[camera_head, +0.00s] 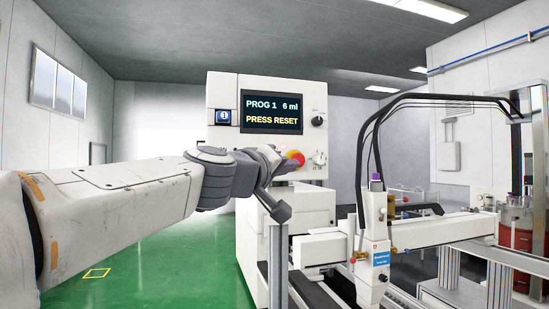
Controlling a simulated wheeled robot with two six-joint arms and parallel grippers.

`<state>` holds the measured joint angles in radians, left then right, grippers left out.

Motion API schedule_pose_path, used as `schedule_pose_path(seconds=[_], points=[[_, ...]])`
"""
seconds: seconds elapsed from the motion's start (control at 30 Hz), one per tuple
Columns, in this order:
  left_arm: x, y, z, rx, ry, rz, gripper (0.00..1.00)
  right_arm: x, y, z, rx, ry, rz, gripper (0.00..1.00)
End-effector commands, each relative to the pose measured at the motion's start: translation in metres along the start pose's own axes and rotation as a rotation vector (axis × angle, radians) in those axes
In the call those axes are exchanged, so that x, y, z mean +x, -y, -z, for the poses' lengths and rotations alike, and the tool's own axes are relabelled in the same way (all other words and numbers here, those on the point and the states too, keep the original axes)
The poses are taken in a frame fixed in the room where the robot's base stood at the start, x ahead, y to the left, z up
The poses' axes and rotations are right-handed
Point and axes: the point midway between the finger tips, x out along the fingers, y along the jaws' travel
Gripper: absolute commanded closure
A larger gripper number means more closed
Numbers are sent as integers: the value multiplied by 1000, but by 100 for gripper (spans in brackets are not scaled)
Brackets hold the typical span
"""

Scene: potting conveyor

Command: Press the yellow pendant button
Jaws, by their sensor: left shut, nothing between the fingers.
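My left arm reaches in from the left, and my left gripper (268,162) is shut and empty in front of the lower part of the white control box (222,88). A red mushroom button with a yellow collar (293,161) shows just right of the fingertips; I cannot tell whether they touch. I do not see a separate yellow pendant button; the gripper hides part of the panel. The box's screen (272,112) reads "PROG 1 6 ml" and "PRESS RESET". My right gripper is not in view.
A white dispensing head (375,235) with black hoses stands at the right on a white gantry beam (440,228). Red-brown containers (516,222) stand at the far right. The green floor (150,270) at the left is clear.

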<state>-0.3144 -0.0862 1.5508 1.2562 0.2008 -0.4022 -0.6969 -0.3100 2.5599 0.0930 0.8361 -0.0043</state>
Motion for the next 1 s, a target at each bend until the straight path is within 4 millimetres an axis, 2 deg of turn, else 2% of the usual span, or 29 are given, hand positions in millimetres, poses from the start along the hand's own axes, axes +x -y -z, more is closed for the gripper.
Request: schedule_pose_path(seconds=[0.03, 0.13, 0.57, 1.0], points=[[0, -3, 9, -6, -20, -3, 100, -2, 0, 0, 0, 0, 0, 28], [0, -5, 16, -13, -38, -6, 100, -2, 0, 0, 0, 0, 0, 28], [4, -2, 18, -14, -37, -6, 100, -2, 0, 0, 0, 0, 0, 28], [43, 27, 49, -15, -37, -4, 100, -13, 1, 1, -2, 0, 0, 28]])
